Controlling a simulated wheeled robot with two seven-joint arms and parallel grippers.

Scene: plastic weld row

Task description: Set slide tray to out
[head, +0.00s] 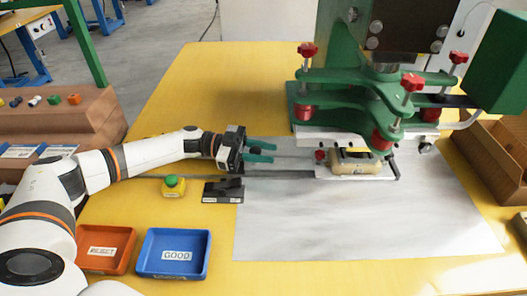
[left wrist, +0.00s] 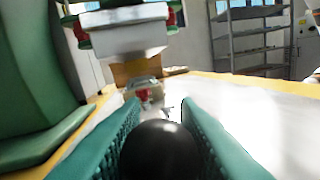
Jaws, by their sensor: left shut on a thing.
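My left gripper (head: 262,152) comes in from the left, in front of the green press. In the left wrist view its teal fingers (left wrist: 160,125) are shut on a round black knob (left wrist: 158,150). In the head view the knob is hidden by the gripper. A rod runs right from the gripper towards the grey slide tray (head: 323,172). The tray lies at the foot of the press, towards the front, and carries a tan part with a dark opening (head: 355,168). A small red knob (head: 320,155) is at its left. My right gripper is not in view.
The green press (head: 345,90) with red knobs stands behind the tray. A green button on a yellow box (head: 173,185) and a black block (head: 223,190) sit near my left arm. The orange REJECT bin (head: 107,248) and blue GOOD bin (head: 173,253) are in front. The grey mat (head: 350,225) is clear.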

